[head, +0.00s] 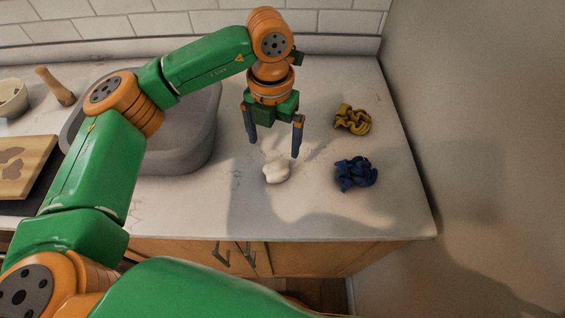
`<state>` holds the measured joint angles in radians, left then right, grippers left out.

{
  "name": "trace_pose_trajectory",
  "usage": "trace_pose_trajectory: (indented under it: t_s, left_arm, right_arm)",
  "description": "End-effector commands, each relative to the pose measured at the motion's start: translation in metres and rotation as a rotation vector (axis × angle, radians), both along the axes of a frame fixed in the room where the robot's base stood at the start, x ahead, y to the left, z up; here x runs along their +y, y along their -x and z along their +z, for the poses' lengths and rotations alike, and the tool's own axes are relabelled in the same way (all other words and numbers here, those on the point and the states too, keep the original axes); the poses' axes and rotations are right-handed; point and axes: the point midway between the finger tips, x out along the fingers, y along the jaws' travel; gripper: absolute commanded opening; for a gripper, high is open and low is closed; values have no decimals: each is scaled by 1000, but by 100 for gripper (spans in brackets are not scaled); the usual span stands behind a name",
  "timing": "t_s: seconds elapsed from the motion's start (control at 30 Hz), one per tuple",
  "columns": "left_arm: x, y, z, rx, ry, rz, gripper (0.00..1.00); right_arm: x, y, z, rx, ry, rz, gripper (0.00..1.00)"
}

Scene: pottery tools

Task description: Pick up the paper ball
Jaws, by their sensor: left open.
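My left gripper (274,148) points down above and slightly behind the ball. Its two fingers are spread apart with nothing between them. I cannot tell the exact height of the fingertips over the counter. My right gripper does not show.
A yellow crumpled cloth (352,119) and a blue crumpled cloth (355,173) lie to the right of the ball. The grey basin (205,150) stands to the left. A wooden board (25,165), a wooden pestle (55,86) and a bowl (11,98) are at far left. A wall bounds the right.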

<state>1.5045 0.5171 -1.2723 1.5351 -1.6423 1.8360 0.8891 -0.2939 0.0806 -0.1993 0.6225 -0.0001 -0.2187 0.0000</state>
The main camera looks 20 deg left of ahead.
Motion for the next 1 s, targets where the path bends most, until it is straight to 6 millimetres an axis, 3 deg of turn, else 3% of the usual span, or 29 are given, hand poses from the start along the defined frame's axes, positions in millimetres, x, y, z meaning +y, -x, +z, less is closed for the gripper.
trace_pose_trajectory:
  t_s: [0.07, 0.27, 0.33, 0.43, 0.67, 0.77, 1.0]
  left_arm:
    - [0, 0, -9, 2, 1, 0, 100]
    - [-4, 5, -33, 6, 0, -3, 100]
    - [-8, 8, -47, 7, 1, -4, 100]
    - [-7, 6, -67, 3, 2, -1, 100]
    - [-8, 6, -74, 0, 3, -2, 100]
    - [-8, 6, -74, 0, 3, -2, 78]
    - [-8, 6, -74, 0, 3, -2, 14]
  right_arm:
    - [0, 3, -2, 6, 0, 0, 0]
    - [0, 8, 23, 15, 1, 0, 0]
    - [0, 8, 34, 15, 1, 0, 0]
    - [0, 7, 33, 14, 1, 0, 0]
    - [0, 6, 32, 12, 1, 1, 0]
    - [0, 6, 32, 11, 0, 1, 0]
    - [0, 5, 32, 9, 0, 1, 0]
